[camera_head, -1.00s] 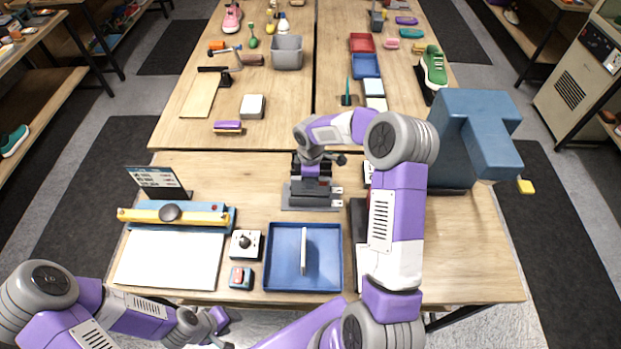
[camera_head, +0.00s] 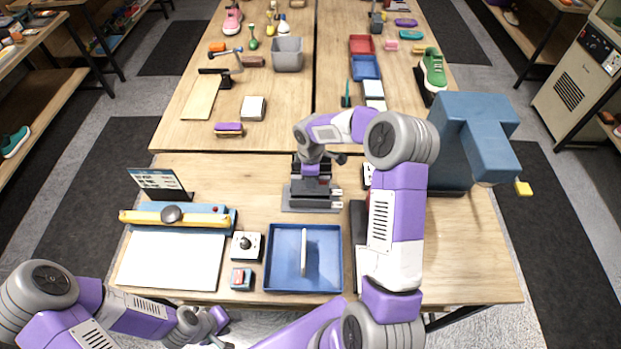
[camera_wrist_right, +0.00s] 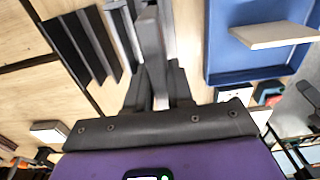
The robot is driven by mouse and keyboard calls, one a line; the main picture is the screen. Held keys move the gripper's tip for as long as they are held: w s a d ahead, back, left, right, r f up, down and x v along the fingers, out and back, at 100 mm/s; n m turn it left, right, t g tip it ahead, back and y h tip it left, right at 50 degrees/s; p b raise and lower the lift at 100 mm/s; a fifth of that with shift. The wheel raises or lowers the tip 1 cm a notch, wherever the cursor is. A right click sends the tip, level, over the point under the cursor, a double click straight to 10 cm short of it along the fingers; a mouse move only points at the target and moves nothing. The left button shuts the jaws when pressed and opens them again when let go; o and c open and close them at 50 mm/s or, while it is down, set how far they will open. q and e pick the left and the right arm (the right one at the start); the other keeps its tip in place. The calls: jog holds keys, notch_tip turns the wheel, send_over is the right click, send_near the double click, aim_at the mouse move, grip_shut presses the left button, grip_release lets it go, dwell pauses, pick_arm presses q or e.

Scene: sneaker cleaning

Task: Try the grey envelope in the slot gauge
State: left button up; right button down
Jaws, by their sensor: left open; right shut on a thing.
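My right gripper (camera_head: 314,172) points down over a dark and grey device with pale prongs (camera_head: 316,200), which looks like the slot gauge. In the right wrist view, the dark fingers (camera_wrist_right: 158,85) are shut on a narrow grey thing (camera_wrist_right: 152,42), apparently the grey envelope. It extends away from the fingers close to the device's grey parts. I cannot tell whether it is inside a slot. My left gripper (camera_head: 218,325) is open and empty near the front edge, left of the tray.
A white board (camera_head: 170,262) lies further left. A large blue machine (camera_head: 475,125) stands right.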

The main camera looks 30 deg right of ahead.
jog(key=shift+r+p, duration=1.15)
jog(key=shift+r, duration=0.65)
jog(key=shift+w+d+f+b, duration=0.15)
jog(key=shift+w+d+b, duration=0.05)
jog(key=shift+b, duration=0.2)
jog(key=w+d+r+b, duration=0.15)
jog(key=w+b, duration=0.25)
jog(key=b, duration=0.4)
notch_tip(320, 180, down, 6)
jog(key=b, duration=0.6)
jog(key=shift+d+b, duration=0.35)
jog(key=shift+d, duration=0.1)
jog(key=shift+w+f, duration=0.1)
jog(key=shift+f, duration=0.15)
jog(key=shift+f+b, duration=1.35)
jog(key=shift+f, duration=1.5)
